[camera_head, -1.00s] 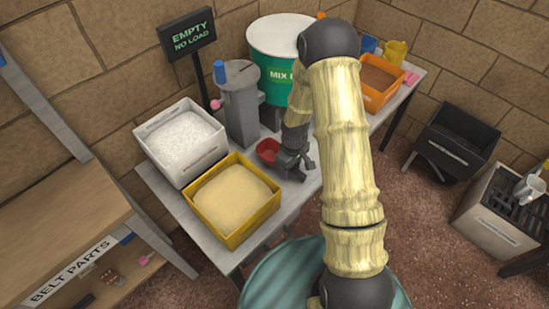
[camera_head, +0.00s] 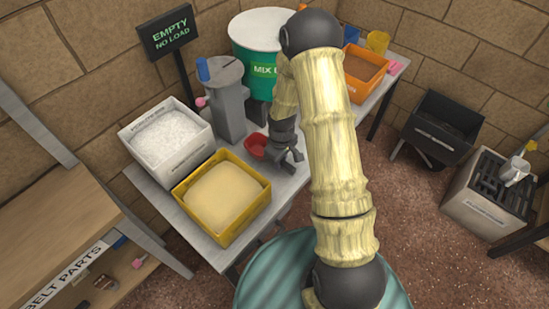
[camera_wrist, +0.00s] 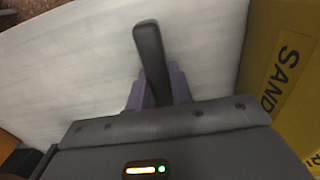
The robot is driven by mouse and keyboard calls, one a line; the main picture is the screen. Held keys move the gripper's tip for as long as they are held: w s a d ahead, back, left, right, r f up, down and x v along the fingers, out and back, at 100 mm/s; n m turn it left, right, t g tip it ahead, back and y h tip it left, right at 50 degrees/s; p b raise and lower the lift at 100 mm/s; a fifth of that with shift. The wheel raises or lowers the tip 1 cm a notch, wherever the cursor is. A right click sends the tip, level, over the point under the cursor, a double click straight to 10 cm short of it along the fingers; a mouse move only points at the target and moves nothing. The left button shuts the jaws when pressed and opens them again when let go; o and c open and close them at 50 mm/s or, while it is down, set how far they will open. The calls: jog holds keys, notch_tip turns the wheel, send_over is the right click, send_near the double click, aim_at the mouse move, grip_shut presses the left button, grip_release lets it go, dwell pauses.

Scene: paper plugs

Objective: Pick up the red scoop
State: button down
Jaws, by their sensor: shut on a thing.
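The red scoop (camera_head: 256,145) is at the table (camera_head: 250,238) in the head view, just behind the sand bin. Its red bowl shows to the left of my gripper (camera_head: 284,157). In the wrist view a dark handle (camera_wrist: 150,48) stands between the purple fingers of my gripper (camera_wrist: 158,88), which is shut on it. The red bowl is hidden in the wrist view. I cannot tell whether the scoop is clear of the tabletop.
The yellow sand bin (camera_head: 238,214) is close in front and left of my gripper. A white bin (camera_head: 190,166) and a grey stand (camera_head: 228,110) are further left. A green-and-white drum (camera_head: 262,72) is behind, and an orange bin (camera_head: 372,90) is back right.

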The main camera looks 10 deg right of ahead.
notch_tip(320, 180, up, 10)
jog(key=shift+a+f+p, duration=0.1)
jog(key=shift+f+p, duration=0.05)
jog(key=shift+p, duration=0.25)
dwell(1.1)
jog(key=m, duration=0.1)
jog(key=w+m, duration=0.1)
jog(key=m, duration=0.1)
jog(key=shift+f, duration=0.4)
jog(key=m, duration=0.2)
jog(key=w+f+m, duration=0.1)
jog(key=m, duration=0.1)
jog(key=shift+w, duration=0.1)
